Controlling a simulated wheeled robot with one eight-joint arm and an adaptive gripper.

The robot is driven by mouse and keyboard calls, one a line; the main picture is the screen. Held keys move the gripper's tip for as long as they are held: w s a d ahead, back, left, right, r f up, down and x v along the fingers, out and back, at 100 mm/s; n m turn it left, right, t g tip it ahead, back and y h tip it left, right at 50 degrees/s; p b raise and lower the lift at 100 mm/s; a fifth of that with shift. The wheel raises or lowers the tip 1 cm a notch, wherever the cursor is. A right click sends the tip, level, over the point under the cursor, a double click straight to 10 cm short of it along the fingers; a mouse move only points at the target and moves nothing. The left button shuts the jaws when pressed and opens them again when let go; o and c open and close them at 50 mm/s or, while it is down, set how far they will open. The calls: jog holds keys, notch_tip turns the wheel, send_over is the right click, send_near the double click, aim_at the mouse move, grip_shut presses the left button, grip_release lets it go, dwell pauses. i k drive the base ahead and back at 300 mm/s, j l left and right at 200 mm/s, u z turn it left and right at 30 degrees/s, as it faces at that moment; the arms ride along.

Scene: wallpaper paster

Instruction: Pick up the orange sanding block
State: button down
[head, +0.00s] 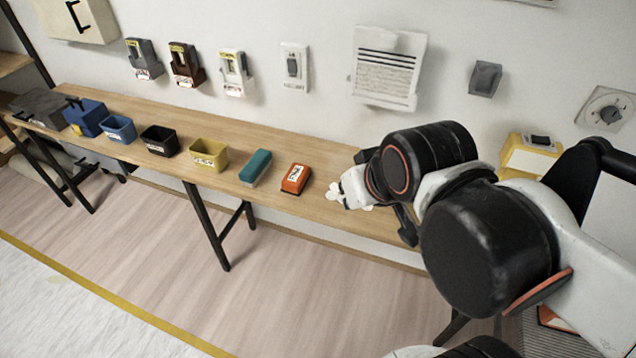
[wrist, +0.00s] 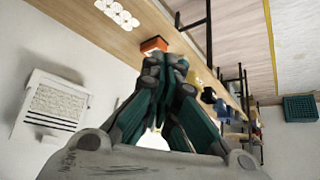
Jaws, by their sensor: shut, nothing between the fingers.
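The orange sanding block (head: 295,179) lies on the wooden bench with a white label on top. It is to the right of a teal block (head: 256,167). In the wrist view the orange block (wrist: 153,43) shows just beyond my fingertips and is partly hidden by them. My gripper (wrist: 168,62) is shut and empty, its teal and grey fingers together. In the head view my arm reaches in from the right over the bench, right of the orange block, and the fingers cannot be made out clearly.
Yellow (head: 208,156), black (head: 160,140) and blue (head: 120,128) bins stand in a row on the wooden bench (head: 232,130) to the left. White round shapes (wrist: 117,14) lie on the bench near the orange block.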

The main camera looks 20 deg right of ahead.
aim_at(293, 182)
jog(key=i+j, duration=0.25)
jog(key=i+j+z, duration=0.1)
jog(key=j, duration=0.35)
jog(key=i+j, duration=0.35)
jog(key=i+j+z, duration=0.15)
jog(key=j, duration=0.2)
jog(key=i+j, duration=0.25)
jog(key=j, duration=0.15)
